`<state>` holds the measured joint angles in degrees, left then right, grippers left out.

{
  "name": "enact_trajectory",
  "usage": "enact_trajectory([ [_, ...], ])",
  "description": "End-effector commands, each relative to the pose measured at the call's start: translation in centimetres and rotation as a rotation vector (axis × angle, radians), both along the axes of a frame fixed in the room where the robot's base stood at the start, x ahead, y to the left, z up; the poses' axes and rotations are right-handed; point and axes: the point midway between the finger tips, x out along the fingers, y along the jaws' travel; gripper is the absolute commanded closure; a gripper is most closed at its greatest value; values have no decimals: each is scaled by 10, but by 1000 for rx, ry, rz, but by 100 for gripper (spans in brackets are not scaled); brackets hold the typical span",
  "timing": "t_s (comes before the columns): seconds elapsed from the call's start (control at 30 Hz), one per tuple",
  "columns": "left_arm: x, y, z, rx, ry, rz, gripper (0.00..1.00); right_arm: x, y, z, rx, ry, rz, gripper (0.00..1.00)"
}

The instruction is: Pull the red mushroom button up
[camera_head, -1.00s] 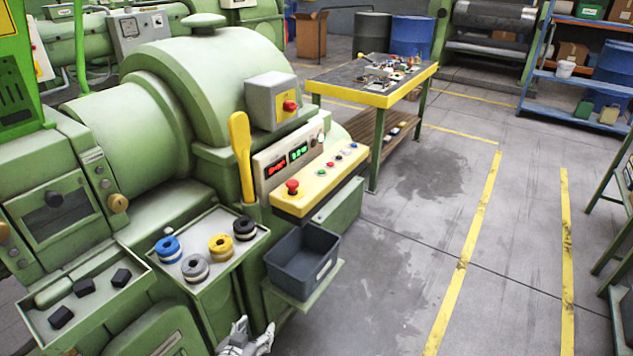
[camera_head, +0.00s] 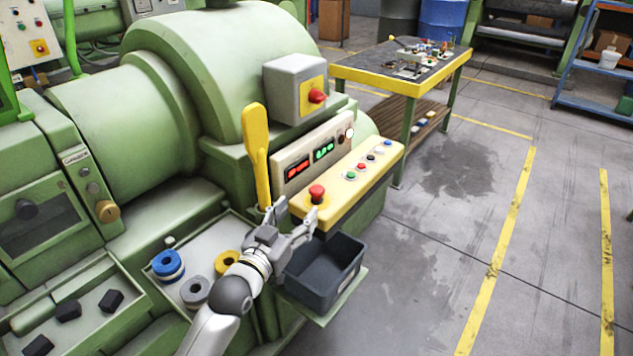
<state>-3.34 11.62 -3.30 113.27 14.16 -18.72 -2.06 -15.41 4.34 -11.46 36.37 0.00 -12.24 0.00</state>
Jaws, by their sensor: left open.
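The red mushroom button (camera_head: 317,193) stands at the near left end of the yellow control panel (camera_head: 358,178) on the green machine. My left gripper (camera_head: 299,212) is open just in front of the panel's near end, close to the button. One finger reaches toward the panel's front edge below the button, and the other is on the left near the yellow lever. Whether a finger touches the panel cannot be told. The button is not between closed fingers. My right gripper is not in view.
A yellow lever (camera_head: 256,150) stands left of the panel. A dark grey bin (camera_head: 322,272) sits below it. A tray with a blue roll (camera_head: 167,265) and other rolls lies left. Floor to the right is clear.

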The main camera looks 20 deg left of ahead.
Motion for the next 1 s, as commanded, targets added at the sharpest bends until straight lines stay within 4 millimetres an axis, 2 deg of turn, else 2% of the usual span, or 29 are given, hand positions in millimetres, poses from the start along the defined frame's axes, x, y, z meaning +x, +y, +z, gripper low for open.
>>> enact_trajectory([
  [0.1, 11, -2, 1, -1, 0, 0, 43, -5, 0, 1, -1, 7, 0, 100],
  [0.3, 44, -7, 1, -2, 0, 0, 43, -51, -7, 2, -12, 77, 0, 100],
  [0.4, 61, -9, 1, -1, -1, 0, 43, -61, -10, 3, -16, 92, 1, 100],
  [0.53, 80, -13, 0, -1, 1, -1, 43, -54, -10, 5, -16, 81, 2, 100],
  [0.77, 100, -16, -1, -2, 1, -1, 43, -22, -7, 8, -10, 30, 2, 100],
  [1.0, 104, -16, -1, -1, 1, -1, 43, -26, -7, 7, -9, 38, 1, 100],
])
